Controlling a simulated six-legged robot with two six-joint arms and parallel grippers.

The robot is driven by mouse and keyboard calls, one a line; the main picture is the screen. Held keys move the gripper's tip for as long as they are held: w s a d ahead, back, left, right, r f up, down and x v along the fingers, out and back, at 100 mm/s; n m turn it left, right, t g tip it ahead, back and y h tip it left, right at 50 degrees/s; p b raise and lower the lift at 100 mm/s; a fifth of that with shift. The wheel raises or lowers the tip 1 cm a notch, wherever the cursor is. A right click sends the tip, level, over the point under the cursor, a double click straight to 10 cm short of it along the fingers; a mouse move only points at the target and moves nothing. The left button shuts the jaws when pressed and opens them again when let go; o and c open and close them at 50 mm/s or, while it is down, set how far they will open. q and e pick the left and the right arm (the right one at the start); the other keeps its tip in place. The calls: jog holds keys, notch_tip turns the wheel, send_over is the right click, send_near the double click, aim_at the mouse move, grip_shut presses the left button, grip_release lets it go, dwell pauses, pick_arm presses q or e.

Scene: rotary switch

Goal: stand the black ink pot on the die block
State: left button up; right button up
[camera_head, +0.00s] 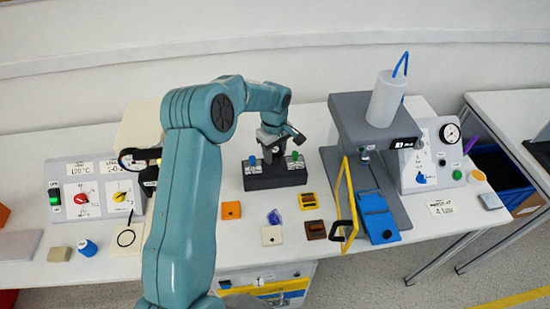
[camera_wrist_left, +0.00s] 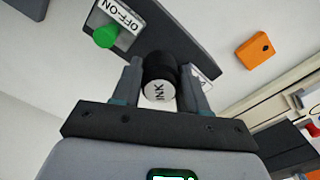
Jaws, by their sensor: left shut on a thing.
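The black ink pot (camera_wrist_left: 160,72) with a white round face marked INK sits between the two fingers of my left gripper (camera_wrist_left: 163,85) in the wrist view. The gripper is shut on it. In the head view my left gripper (camera_head: 273,146) is over the black switch box, and the pot is too small there to make out clearly. An orange block (camera_head: 231,210) with a small dark hole lies on the table in front of the box; it also shows in the wrist view (camera_wrist_left: 259,50). I cannot tell for sure which block is the die block. My right gripper is out of view.
The black switch box (camera_head: 276,176) carries a blue and a green knob. A cream block (camera_head: 271,236), brown block (camera_head: 315,230) and yellow block (camera_head: 308,201) lie nearby. A grey press with a yellow guard frame (camera_head: 345,195) stands right. A dial panel (camera_head: 95,190) stands left.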

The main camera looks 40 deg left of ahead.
aim_at(275, 160)
pick_arm(q)
notch_tip(275, 160, down, 3)
jog(key=shift+s+r+p, duration=0.1)
jog(key=shift+p, duration=0.2)
jog(key=shift+a+f, duration=0.1)
jog(key=shift+f, duration=0.3)
